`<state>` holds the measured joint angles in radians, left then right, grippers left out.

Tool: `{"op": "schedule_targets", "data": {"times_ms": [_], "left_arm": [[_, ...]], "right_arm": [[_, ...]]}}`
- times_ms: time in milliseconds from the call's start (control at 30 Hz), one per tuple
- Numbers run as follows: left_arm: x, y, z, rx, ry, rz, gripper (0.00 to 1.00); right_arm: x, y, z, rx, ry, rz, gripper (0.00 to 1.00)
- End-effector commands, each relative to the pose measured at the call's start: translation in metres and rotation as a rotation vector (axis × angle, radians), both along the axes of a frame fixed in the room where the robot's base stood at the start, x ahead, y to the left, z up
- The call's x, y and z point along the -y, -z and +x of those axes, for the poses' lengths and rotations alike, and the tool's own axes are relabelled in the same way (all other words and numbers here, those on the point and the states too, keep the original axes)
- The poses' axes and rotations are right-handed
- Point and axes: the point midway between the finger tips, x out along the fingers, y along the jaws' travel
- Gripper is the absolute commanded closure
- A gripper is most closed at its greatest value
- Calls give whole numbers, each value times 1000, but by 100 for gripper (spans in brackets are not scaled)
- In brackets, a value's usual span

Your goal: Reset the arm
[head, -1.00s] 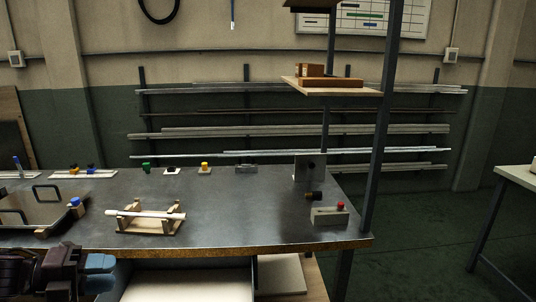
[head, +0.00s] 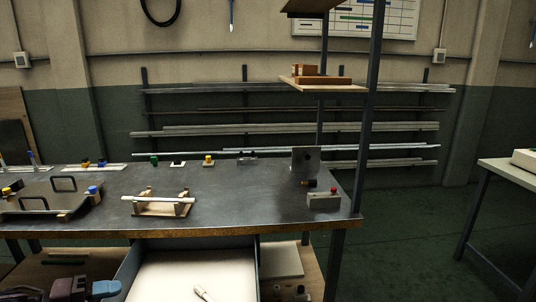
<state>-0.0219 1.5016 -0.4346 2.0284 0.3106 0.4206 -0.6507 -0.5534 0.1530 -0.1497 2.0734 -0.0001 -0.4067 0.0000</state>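My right gripper is not in view.
The dark bench top (head: 250,205) holds a wooden cradle with a white rod (head: 165,200), a tray with handles (head: 45,200), several coloured knobs and a grey block with a red button (head: 323,200). A shelf post (head: 368,120) stands at right. The open drawer juts out in front.

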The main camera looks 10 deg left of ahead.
Motion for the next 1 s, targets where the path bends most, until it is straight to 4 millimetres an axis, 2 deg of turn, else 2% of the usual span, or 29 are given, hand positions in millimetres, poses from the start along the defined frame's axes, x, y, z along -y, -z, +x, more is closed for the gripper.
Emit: {"op": "schedule_targets", "data": {"times_ms": [300, 667, 1000], "left_arm": [[26, 64, -22, -181, -222, -217, 60], [50, 124, -52, -398, -514, -463, 60], [70, 177, -93, -622, -853, -721, 60]], "right_arm": [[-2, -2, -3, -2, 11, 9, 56], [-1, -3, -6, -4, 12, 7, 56], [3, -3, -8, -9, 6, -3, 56]]}}
